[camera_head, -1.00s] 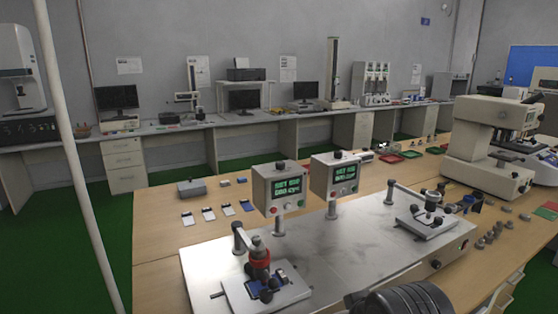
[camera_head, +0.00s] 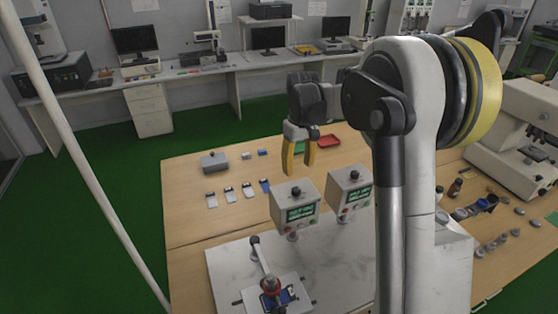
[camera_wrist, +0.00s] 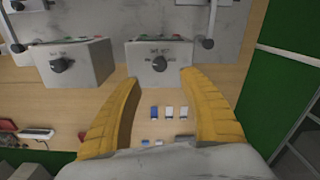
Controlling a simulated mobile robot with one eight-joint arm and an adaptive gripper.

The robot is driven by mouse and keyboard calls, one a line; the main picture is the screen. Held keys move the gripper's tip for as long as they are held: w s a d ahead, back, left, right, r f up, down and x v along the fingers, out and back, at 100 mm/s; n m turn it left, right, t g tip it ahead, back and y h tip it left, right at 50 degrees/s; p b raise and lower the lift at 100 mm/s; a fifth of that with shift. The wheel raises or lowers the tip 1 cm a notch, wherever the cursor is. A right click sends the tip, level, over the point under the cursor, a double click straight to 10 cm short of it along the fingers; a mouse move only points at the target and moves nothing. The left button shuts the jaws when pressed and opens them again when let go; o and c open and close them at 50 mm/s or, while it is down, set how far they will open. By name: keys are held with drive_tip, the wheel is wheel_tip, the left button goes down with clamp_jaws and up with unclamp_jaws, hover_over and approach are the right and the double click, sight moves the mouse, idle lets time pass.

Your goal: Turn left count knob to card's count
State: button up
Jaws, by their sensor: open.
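Each has a dark knob on top; the left knob (camera_head: 296,191) also shows in the wrist view (camera_wrist: 159,64), where the two boxes appear swapped. The display writing is too small to read surely. My gripper (camera_head: 298,167) has yellow fingers, is open and empty, and hangs above and behind the left box. In the wrist view the left knob appears between the fingertips, apart from them. Several small white and blue cards (camera_head: 229,195) lie left of the boxes; no count is readable.
A fixture with a red-collared post (camera_head: 270,284) stands on the metal plate (camera_head: 232,262) in front. A grey box (camera_head: 214,162) and a red tray (camera_head: 328,141) lie farther back. A microscope-like machine (camera_head: 520,125) stands at right. Bare wood lies around the cards.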

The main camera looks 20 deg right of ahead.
sight(297, 189)
drive_tip(key=f, duration=1)
drive_tip(key=shift+w+f, duration=0.3)
drive_tip(key=shift+f, duration=0.05)
clamp_jaws()
